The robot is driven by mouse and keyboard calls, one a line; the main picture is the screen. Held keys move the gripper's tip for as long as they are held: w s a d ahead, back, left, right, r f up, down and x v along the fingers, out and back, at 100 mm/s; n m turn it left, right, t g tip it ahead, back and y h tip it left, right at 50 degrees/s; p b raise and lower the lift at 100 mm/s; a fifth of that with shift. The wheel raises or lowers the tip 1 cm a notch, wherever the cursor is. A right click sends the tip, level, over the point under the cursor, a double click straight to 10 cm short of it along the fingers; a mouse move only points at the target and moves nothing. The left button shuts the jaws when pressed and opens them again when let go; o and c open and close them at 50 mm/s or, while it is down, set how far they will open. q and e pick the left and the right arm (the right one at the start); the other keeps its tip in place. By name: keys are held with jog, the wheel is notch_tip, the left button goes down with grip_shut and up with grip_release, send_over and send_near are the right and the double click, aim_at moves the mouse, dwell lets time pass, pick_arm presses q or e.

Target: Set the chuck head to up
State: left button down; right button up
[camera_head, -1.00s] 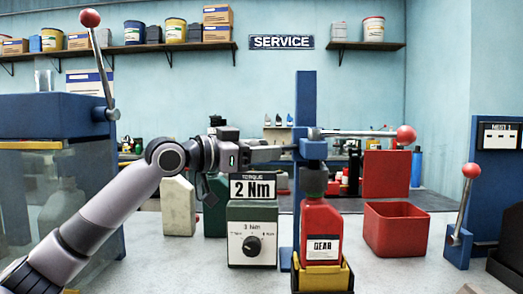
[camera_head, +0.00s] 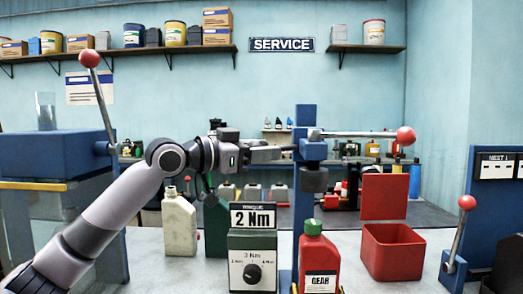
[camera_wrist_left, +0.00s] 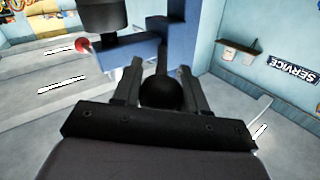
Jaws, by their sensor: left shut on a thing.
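The blue chuck head (camera_head: 313,150) sits on a blue column (camera_head: 305,115), with its dark chuck (camera_head: 314,180) hanging below. The chuck is clear above the green cap (camera_head: 313,227) of the red GEAR bottle (camera_head: 318,262). My left gripper (camera_head: 288,152) reaches the head's left side. In the left wrist view, its fingers (camera_wrist_left: 160,72) are shut around a round black knob (camera_wrist_left: 160,94) in front of the blue head (camera_wrist_left: 140,52). The dark chuck also shows at that view's top left (camera_wrist_left: 103,15). My right gripper is not in view.
A lever with a red ball (camera_head: 405,136) extends right from the head. The 2 Nm torque box (camera_head: 253,258) stands left of the bottle. A red bin (camera_head: 392,252) is to the right. Another red-ball lever (camera_head: 466,203) stands farther right. A blue cabinet (camera_head: 50,160) stands left.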

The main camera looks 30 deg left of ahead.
pick_arm(q)
notch_tip(320, 180, up, 3)
jog(key=shift+s+r+p, duration=0.1)
jog(key=shift+p, duration=0.75)
jog(key=shift+a+r+p, duration=0.15)
jog(key=shift+r+p, duration=0.2)
jog(key=shift+p, duration=0.05)
jog(key=c, duration=0.6)
grip_release()
jog(key=shift+c, duration=0.2)
jog(key=shift+f, duration=0.2)
